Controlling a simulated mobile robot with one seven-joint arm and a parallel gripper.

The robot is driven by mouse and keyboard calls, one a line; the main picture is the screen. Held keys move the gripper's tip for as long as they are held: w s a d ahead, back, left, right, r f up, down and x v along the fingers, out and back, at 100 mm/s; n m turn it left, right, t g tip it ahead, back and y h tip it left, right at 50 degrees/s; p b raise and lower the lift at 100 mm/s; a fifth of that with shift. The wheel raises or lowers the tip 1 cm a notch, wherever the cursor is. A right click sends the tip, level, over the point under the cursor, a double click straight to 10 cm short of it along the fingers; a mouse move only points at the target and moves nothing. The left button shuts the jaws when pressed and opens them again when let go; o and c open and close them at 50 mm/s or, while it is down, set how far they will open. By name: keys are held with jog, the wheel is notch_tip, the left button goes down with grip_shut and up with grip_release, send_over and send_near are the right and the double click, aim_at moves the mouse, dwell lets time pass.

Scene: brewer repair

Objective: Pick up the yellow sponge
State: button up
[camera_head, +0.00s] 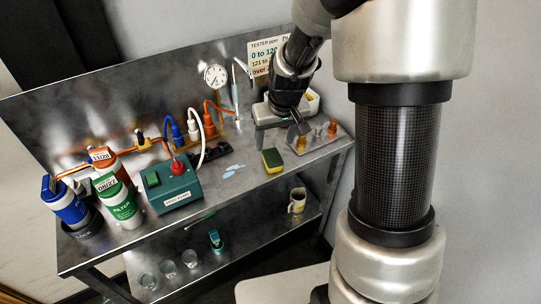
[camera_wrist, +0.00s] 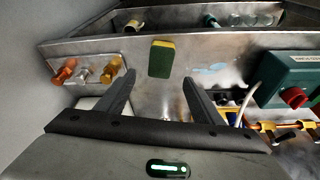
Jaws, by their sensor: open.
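The yellow sponge (camera_head: 272,160), with a dark green side, rests on the metal bench top near its front edge, right of centre. In the wrist view the sponge (camera_wrist: 161,59) shows mostly its green face, with a yellow strip along the top. My gripper (camera_wrist: 159,79) is open and empty. Its two fingers point toward the sponge, which lies just beyond the fingertips and between their lines. In the head view my gripper (camera_head: 281,134) is over the right part of the bench, behind the sponge and apart from it.
Orange, silver and copper-coloured fittings (camera_head: 317,133) stand on a plate right of the sponge. Pale blue pieces (camera_head: 235,168) lie to its left, then a green pump box (camera_head: 168,187). A mug (camera_head: 297,200) is on the lower shelf. A back panel (camera_head: 150,85) rises behind.

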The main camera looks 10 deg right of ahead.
aim_at(273, 157)
jog(key=x, duration=0.2)
jog(key=shift+w+f, duration=0.15)
jog(key=shift+f, duration=0.25)
jog(key=x, duration=0.5)
jog(key=shift+s+f, duration=0.2)
jog(key=shift+s, duration=0.05)
jog(key=c, duration=1.1)
